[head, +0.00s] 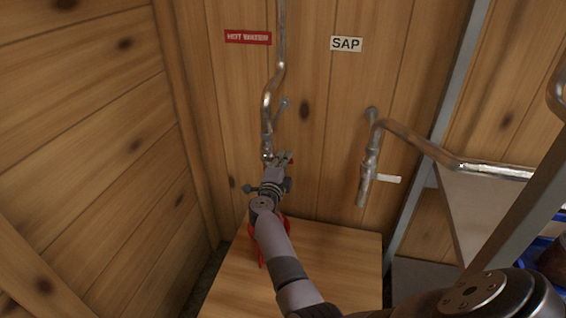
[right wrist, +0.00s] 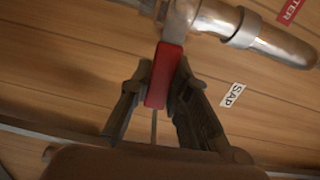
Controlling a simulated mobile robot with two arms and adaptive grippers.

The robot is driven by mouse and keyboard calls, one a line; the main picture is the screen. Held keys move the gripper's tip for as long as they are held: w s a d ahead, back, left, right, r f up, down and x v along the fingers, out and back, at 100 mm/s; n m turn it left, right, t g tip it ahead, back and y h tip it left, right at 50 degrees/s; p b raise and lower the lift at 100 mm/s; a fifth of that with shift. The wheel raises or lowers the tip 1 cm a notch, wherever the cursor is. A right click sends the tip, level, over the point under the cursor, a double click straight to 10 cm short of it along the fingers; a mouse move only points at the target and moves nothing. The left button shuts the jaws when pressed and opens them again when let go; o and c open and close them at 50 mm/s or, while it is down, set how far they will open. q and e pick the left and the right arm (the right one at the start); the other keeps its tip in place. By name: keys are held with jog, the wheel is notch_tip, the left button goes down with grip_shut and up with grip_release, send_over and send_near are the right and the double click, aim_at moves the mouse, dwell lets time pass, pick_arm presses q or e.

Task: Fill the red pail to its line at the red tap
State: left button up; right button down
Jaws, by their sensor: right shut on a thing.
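The red tap is on a metal pipe (head: 268,110) under a red sign (head: 248,37); the sign's last word seems to be WATER. My right gripper (head: 281,160) is at this tap. In the right wrist view its two fingers (right wrist: 160,95) are shut on the tap's red handle (right wrist: 163,75), one on each side. The red pail (head: 284,228) is on the wooden stand below the tap, mostly hidden behind my right arm. Its line and what is inside it cannot be seen. I cannot tell whether water is running. My left gripper is not in view.
A second tap (head: 368,172) with a white handle (head: 388,179) hangs to the right, under the SAP sign (head: 346,44). The wooden stand (head: 345,265) has bare room right of the pail. A metal pan (head: 490,205) and grey post are at the right. A plank wall closes the left.

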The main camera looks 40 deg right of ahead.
jog(key=shift+f+m+b, duration=0.3)
jog(key=shift+f+m, duration=0.2)
jog(key=shift+m, duration=0.1)
jog(key=c, duration=1.5)
grip_release()
jog(key=shift+r, duration=0.1)
jog(key=shift+r, duration=0.15)
